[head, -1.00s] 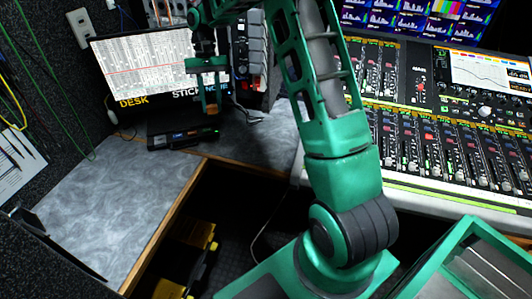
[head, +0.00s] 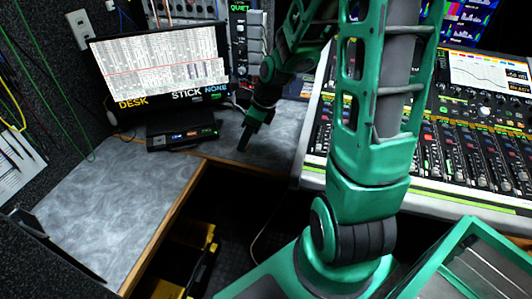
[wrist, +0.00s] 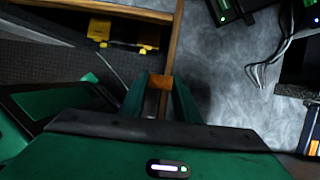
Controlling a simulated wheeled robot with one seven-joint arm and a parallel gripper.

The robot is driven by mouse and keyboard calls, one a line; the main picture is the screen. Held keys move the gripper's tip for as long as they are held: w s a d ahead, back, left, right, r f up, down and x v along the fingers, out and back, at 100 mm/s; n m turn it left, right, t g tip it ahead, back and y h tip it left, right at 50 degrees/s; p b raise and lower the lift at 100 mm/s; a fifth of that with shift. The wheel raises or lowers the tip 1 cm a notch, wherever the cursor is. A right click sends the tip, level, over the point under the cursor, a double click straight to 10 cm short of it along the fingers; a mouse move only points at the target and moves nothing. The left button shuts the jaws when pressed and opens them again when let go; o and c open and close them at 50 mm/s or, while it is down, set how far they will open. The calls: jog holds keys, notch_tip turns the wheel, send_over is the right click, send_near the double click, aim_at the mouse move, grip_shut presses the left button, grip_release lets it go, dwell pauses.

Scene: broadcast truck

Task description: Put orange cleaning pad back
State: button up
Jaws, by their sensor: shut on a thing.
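The orange cleaning pad (wrist: 160,82) is a small orange block between my two green fingers in the wrist view. My gripper (wrist: 160,90) is shut on it. In the head view my gripper (head: 243,146) points down over the right part of the grey desk (head: 130,190), near its wooden front edge. The pad is hidden there by the fingers. I cannot tell whether the pad touches the desk or hangs just above it.
A monitor (head: 160,62) and a small black device (head: 182,136) stand on the desk to the left of my gripper. Pale cables (wrist: 262,66) lie on the desk. The mixing console (head: 440,150) is to the right. A yellow-and-black case (head: 188,258) sits below. The left desk area is clear.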

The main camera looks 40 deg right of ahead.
jog(key=w+d+f, duration=0.1)
jog(key=d+f, duration=0.1)
jog(key=d, duration=0.1)
jog(key=w+d+f, duration=0.1)
jog(key=d+f, duration=0.1)
jog(key=d, duration=0.2)
jog(key=d+f, duration=0.3)
jog(key=d, duration=0.1)
jog(key=shift+w, duration=0.4)
jog(key=shift+d+f, duration=0.1)
jog(key=shift+f, duration=1.9)
jog(key=shift+f, duration=0.1)
jog(key=o, duration=1.1)
jog(key=v, duration=1.2)
jog(key=s+a+r+n+g+h, duration=0.1)
jog(key=s+a+r+n, duration=0.1)
jog(key=s+r+n, duration=0.2)
jog(key=s+a+r+n+g, duration=0.1)
jog(key=s+r+n, duration=0.3)
jog(key=s+n, duration=0.6)
jog(key=s+a+r+n+g+h, duration=0.1)
jog(key=s+a+r+n, duration=0.2)
jog(key=s+n, duration=0.4)
jog(key=s+r, duration=0.1)
jog(key=s, duration=0.2)
jog(key=shift+s+n+h, duration=0.3)
